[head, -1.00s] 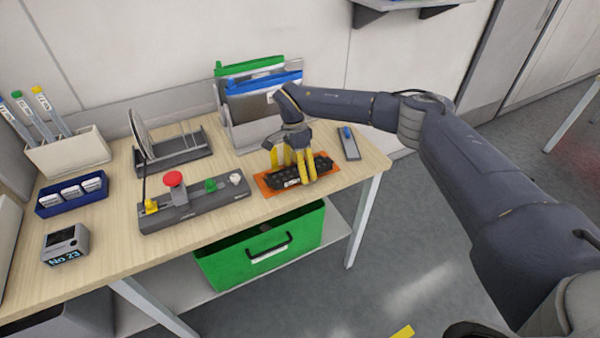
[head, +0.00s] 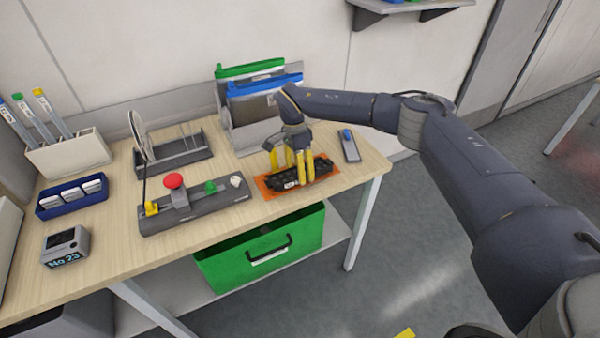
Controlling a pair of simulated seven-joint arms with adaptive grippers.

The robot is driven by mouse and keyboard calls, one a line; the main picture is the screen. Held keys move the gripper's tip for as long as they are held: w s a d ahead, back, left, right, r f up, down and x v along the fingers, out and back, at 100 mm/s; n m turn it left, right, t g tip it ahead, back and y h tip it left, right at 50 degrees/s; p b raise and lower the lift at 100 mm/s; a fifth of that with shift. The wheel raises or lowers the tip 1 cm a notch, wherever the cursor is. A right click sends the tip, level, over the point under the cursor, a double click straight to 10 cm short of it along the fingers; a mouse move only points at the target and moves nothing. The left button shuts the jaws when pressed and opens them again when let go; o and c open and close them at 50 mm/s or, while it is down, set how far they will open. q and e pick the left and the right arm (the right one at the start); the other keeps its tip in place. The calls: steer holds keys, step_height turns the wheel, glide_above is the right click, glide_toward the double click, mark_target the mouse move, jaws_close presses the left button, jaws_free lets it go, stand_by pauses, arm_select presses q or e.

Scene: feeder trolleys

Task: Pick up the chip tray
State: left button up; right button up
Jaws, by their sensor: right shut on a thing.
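The chip tray (head: 285,183) is a black tray with small pockets and a pale label on its front side. It is at the orange mat (head: 263,189) near the right end of the wooden table. My right gripper (head: 299,172) comes down over the tray with its yellow fingers and is shut on it. The fingers hide part of the tray. The tray looks slightly tilted, and a gap between it and the mat is hard to judge. My left gripper is not in view.
A grey panel with a red button (head: 174,180) stands left of the mat. Blue and green folders (head: 263,88) in a rack stand behind. A small grey device (head: 349,146) lies to the right. A green bin (head: 222,262) sits on the shelf below.

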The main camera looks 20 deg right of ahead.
steer(key=s+v, duration=0.2)
steer(key=v, duration=0.7)
steer(key=s+d+r+v, duration=0.1)
steer(key=s+v, duration=0.1)
steer(key=v, duration=0.7)
steer(key=shift+t, duration=0.6)
steer(key=s+f, duration=0.1)
steer(key=f, duration=0.5)
steer(key=s+a+f, duration=0.1)
steer(key=f, duration=0.2)
steer(key=shift+s+f, duration=0.35)
steer(key=f, duration=0.1)
steer(key=w+f, duration=0.1)
steer(key=shift+f, duration=0.25)
steer(key=w, duration=0.2)
steer(key=w+t, duration=0.1)
steer(key=shift+d+r, duration=0.2)
steer(key=shift+r, duration=0.1)
steer(key=shift+f, duration=3.35)
steer(key=shift+f, duration=0.55)
